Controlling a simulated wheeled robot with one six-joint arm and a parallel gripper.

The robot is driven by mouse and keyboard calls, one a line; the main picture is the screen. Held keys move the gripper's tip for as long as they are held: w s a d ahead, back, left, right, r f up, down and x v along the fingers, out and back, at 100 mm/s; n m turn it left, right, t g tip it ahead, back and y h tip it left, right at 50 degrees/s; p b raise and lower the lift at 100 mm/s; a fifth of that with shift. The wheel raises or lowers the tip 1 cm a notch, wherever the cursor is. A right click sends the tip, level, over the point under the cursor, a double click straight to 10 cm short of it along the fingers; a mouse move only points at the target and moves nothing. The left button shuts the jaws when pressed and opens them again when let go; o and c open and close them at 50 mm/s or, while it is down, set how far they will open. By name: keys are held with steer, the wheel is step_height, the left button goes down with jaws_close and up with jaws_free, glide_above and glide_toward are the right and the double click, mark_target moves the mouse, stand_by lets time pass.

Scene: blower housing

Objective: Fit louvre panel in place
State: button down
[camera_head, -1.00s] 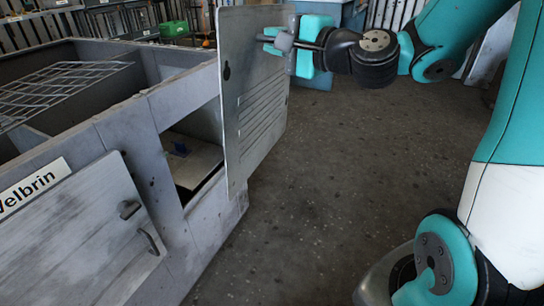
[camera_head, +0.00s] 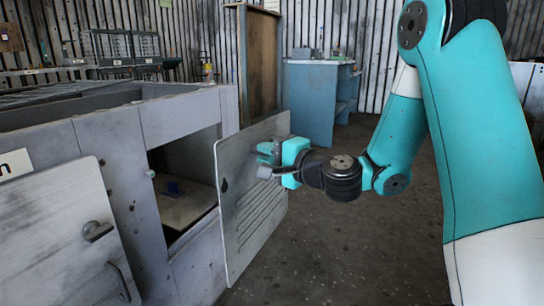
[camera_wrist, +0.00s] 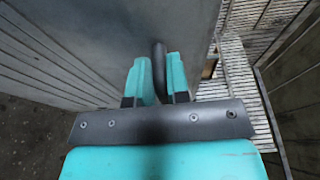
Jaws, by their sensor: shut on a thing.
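The louvre panel (camera_head: 236,187) is a grey metal plate with slots in its lower half. It stands roughly upright, slightly tilted, just right of the square opening (camera_head: 183,187) in the grey blower housing (camera_head: 108,133). My gripper (camera_head: 268,160) is shut on the panel's handle, on the side away from the opening. In the wrist view the two teal fingers (camera_wrist: 156,80) close around the dark bar handle (camera_wrist: 160,68), with the panel face (camera_wrist: 110,40) beyond. The panel covers the opening's right edge in the head view; I cannot tell whether they touch.
A hatch with a latch and handle (camera_head: 55,245) is at the left. A brown-and-grey cabinet (camera_head: 259,65) and a blue bench (camera_head: 312,100) stand behind. The floor at right is clear.

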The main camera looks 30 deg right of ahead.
steer(key=w+a+p, duration=0.6)
steer(key=w+p, duration=0.3)
steer(key=p, duration=0.3)
steer(key=w+a+f+p, duration=0.1)
steer(key=w+a+p, duration=0.6)
steer(key=p, duration=0.5)
steer(key=shift+w+p, duration=0.3)
steer(key=shift+w, duration=0.8)
steer(key=shift+s+a+b, duration=0.1)
steer(key=shift+s+b, duration=0.15)
steer(key=shift+b, duration=0.4)
steer(key=shift+w+a+f, duration=0.1)
steer(key=shift+w+a, duration=0.05)
steer(key=shift+w, duration=0.05)
steer(key=shift+f+b, duration=0.4)
steer(key=shift+f, duration=0.1)
